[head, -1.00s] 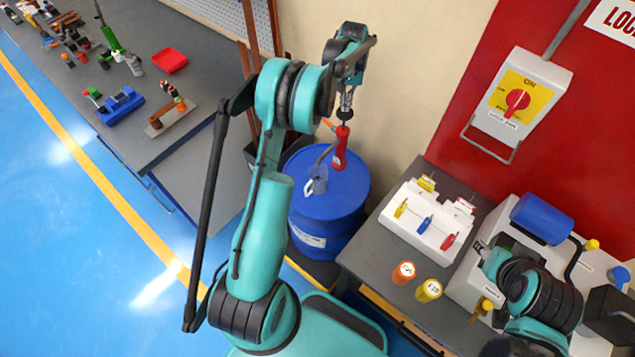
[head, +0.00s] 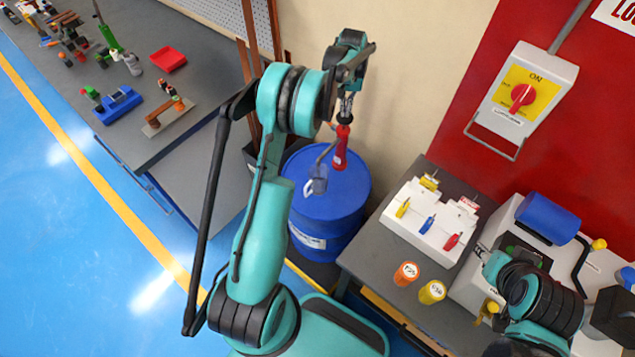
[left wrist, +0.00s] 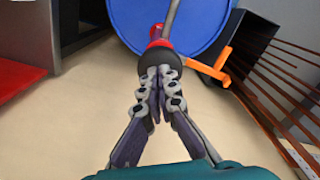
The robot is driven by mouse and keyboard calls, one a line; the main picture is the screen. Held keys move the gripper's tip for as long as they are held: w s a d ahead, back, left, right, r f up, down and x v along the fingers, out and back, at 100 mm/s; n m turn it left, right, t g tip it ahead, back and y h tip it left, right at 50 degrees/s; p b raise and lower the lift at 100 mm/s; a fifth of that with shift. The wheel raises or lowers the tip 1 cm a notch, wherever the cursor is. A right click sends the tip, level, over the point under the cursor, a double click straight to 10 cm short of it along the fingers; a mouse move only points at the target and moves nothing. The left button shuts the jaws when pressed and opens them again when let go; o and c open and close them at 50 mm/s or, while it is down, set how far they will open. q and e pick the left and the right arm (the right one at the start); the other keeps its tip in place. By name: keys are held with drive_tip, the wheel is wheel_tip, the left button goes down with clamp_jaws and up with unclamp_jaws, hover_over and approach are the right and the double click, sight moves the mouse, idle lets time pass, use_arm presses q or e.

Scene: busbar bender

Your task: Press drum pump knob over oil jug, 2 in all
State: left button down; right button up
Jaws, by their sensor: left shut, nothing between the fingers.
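The red drum pump (head: 341,150) stands upright on the blue drum (head: 330,205), with a black knob (head: 344,118) on top. My left gripper (head: 346,105) is shut and empty, its fingertips at the top of the knob. In the left wrist view the closed fingertips (left wrist: 160,78) overlap the dark knob (left wrist: 160,58), with the red pump collar (left wrist: 158,43) beyond; contact is hard to judge.
An orange bracket (left wrist: 212,68) sticks out beside the drum in the left wrist view. A wall is close behind. Another bench (head: 150,75) with tools is at left.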

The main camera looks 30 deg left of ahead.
use_arm(q)
drive_tip(key=shift+f+b, duration=0.5)
drive_tip(key=shift+f, duration=0.35)
drive_tip(key=shift+f+b, duration=0.3)
drive_tip(key=shift+f, duration=0.05)
drive_tip(key=shift+r, duration=0.2)
drive_tip(key=shift+r+p, duration=2)
drive_tip(key=shift+r, duration=1.45)
wheel_tip(320, 180, up, 6)
drive_tip(key=p, duration=0.3)
